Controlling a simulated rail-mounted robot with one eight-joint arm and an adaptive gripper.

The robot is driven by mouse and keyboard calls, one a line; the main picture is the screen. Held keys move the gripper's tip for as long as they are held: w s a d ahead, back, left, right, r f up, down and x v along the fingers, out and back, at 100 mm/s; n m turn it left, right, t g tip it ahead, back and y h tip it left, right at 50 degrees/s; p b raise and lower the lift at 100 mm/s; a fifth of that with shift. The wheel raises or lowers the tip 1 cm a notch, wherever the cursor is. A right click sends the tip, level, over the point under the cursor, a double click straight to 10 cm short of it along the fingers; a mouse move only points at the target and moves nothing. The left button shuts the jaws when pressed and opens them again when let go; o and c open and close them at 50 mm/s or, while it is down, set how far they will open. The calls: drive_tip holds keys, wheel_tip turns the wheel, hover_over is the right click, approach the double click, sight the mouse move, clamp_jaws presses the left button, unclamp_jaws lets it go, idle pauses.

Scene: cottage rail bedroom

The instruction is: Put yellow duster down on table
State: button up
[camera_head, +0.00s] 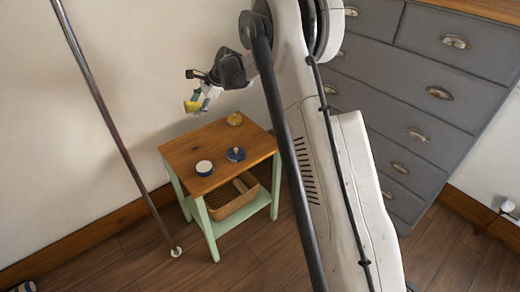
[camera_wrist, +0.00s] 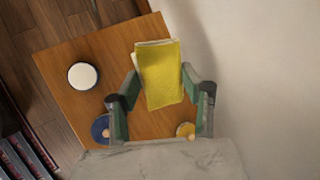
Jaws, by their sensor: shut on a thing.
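The yellow duster (camera_wrist: 160,78) is a folded yellow cloth with a pale layer at its edge. My gripper (camera_wrist: 160,88) is shut on it, with a green-padded finger on each side. In the head view my gripper (camera_head: 201,101) holds the duster (camera_head: 193,105) in the air, above and beyond the back left of the table. The table (camera_head: 181,150) has a wooden top and pale green legs. In the wrist view the table top (camera_wrist: 75,48) lies below the duster, which hides part of it.
On the table stand a white-topped round container (camera_head: 204,168) at front left, a dark blue round item (camera_head: 236,154) near the middle and a yellow round item (camera_head: 235,119) at the back. A basket (camera_head: 232,197) sits on the lower shelf. A grey drawer chest (camera_head: 415,90) stands right.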

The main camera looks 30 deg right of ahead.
drive_tip(key=f, duration=0.1)
drive_tip(key=d+f+g+h, duration=0.1)
drive_tip(key=f, duration=0.1)
drive_tip(key=f+n+g+b, duration=0.1)
drive_tip(key=shift+d+f, duration=0.35)
drive_tip(key=s+d+f+n+g+h+b, duration=0.1)
drive_tip(key=s+d+f+g+h+b, duration=0.15)
drive_tip(key=d+f, duration=0.2)
drive_tip(key=h+b, duration=0.2)
drive_tip(key=b, duration=0.2)
hover_over(260, 143)
wheel_tip(260, 143, down, 7)
drive_tip(key=shift+s+r, duration=0.1)
drive_tip(key=shift+f+b, duration=0.8)
drive_tip(key=shift+f, duration=1.25)
drive_tip(key=o, duration=0.9)
drive_tip(key=shift+o, duration=0.6)
